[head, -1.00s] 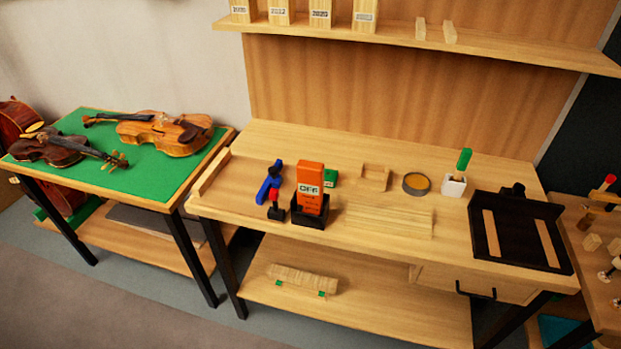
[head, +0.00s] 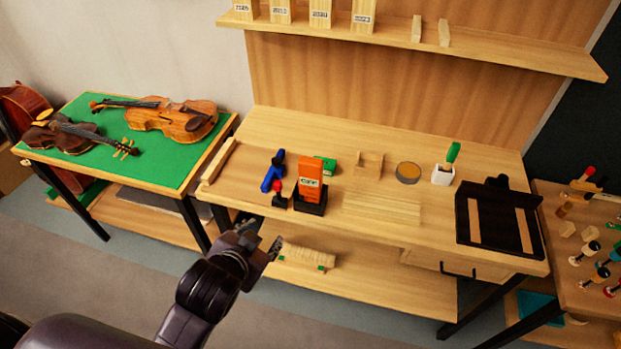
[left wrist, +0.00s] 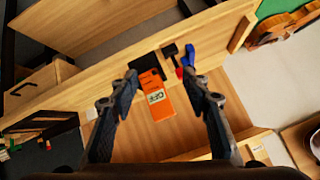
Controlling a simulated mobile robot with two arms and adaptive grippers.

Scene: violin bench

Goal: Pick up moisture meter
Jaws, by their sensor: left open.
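The moisture meter appears to be the orange block-shaped device (head: 311,178) with a small light display. It stands upright in a black holder (head: 310,206) near the front edge of the bench. My left gripper (head: 262,241) is in front of the bench, below and left of the orange device in the head view, apart from it. In the left wrist view the orange device (left wrist: 157,97) shows between the two open fingers (left wrist: 160,90), some way beyond them. The fingers hold nothing. My right gripper is not in view.
A blue tool (head: 273,172) and a red-topped black item (head: 278,196) stand close left of the holder. A green box (head: 325,165) is behind it. The bench's front edge (head: 360,232) lies near the left gripper. A black tray (head: 470,240) sits at right.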

